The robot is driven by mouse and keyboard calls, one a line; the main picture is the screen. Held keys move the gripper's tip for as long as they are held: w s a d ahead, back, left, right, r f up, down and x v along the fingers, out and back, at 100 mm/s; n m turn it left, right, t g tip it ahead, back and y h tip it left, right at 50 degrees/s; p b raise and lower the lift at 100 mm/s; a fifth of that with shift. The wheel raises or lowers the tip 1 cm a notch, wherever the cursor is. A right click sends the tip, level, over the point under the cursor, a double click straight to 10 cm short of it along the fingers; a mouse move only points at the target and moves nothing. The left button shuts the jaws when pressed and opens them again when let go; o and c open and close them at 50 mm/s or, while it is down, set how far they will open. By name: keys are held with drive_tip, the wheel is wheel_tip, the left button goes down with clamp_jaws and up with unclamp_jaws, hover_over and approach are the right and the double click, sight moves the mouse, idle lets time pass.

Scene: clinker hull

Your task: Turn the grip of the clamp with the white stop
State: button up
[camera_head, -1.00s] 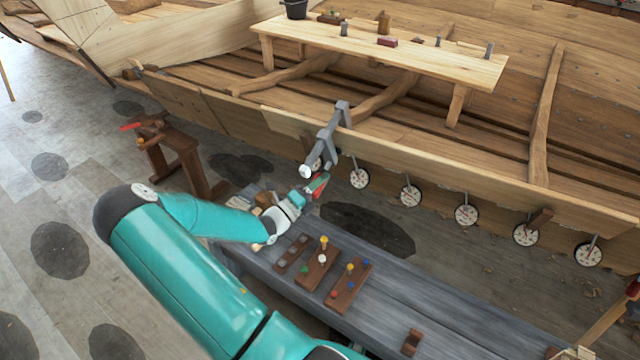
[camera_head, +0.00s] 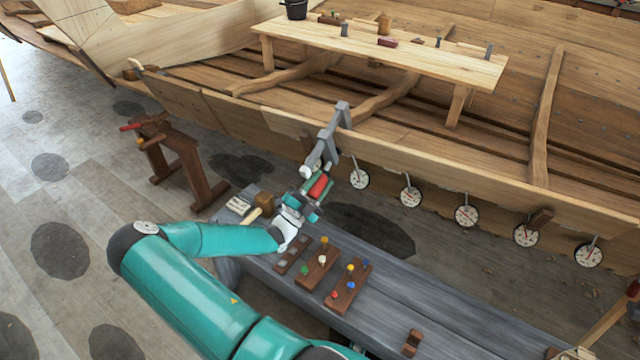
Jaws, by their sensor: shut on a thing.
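The grey clamp (camera_head: 335,130) hangs over the top edge of the hull plank. A white stop (camera_head: 305,172) shows at its lower end. A red grip (camera_head: 319,187) is just to the right of and below the white stop. My gripper (camera_head: 317,190) is shut on the red grip, with its teal fingers around it. The fingers hide part of the grip, and I cannot make out how it joins the clamp.
A grey bench (camera_head: 400,305) stands below with pegged wooden blocks (camera_head: 348,288) and a mallet (camera_head: 263,203) on it. White dials (camera_head: 411,196) hang along the plank to the right. A brown trestle (camera_head: 180,160) stands at the left.

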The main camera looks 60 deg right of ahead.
drive_tip(key=shift+n+t+h, duration=0.3)
drive_tip(key=shift+n+h, duration=0.1)
drive_tip(key=shift+n, duration=1.1)
drive_tip(key=o, duration=1)
drive_tip(key=v, duration=1.3)
drive_tip(key=shift+a+f, duration=0.25)
drive_tip(key=shift+a, duration=0.05)
